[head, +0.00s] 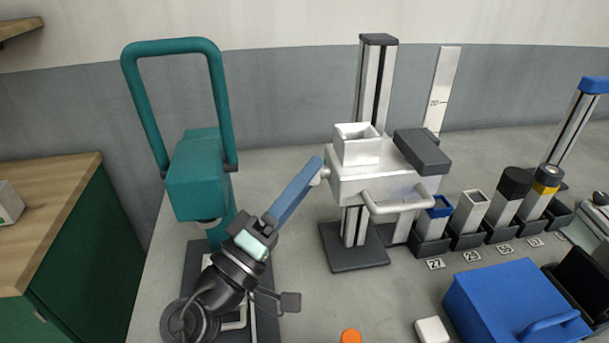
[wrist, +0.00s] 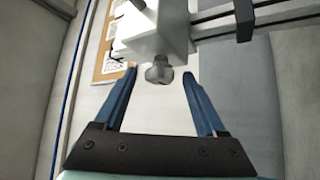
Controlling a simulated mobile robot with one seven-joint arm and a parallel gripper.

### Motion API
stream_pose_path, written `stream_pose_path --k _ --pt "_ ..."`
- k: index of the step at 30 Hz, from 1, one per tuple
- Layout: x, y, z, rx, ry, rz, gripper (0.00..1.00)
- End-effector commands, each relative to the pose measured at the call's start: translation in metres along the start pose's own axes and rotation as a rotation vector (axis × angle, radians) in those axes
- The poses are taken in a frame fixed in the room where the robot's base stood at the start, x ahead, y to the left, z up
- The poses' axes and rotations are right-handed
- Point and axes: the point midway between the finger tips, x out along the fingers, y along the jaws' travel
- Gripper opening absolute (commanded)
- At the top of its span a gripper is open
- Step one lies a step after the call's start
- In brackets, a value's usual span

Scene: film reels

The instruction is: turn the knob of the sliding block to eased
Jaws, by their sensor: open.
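The sliding block (head: 352,187) is a white block on an upright post, with a bar handle (head: 400,206) at its front. Its small grey knob (head: 325,173) sticks out of the block's left side in the head view, partly hidden by my blue fingers. In the wrist view the knob (wrist: 158,73) is a rounded stub under the white block (wrist: 158,35). My gripper (head: 317,166) is at the knob. In the wrist view the open fingers (wrist: 159,75) stand to either side of it, with a gap on each side. I cannot read any knob marking.
A teal machine with a tall loop handle (head: 190,175) stands left of my arm. Several holders with square tubes (head: 468,212) stand to the right, behind number labels. A blue box (head: 515,305) and a white block (head: 432,330) lie in front. Grey table is clear between.

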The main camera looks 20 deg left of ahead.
Motion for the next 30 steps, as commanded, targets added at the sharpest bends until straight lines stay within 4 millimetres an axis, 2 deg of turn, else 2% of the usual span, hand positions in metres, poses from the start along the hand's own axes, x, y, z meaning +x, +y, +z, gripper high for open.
stream_pose_path --k 9,21,30 --pt "0.0029 0.0001 0.0000 0.001 0.000 0.000 0.73" --pt "0.0025 0.0001 -0.0001 0.001 0.000 0.000 0.01" --pt "0.0031 0.0018 -0.0008 -0.010 0.000 -0.012 0.00"
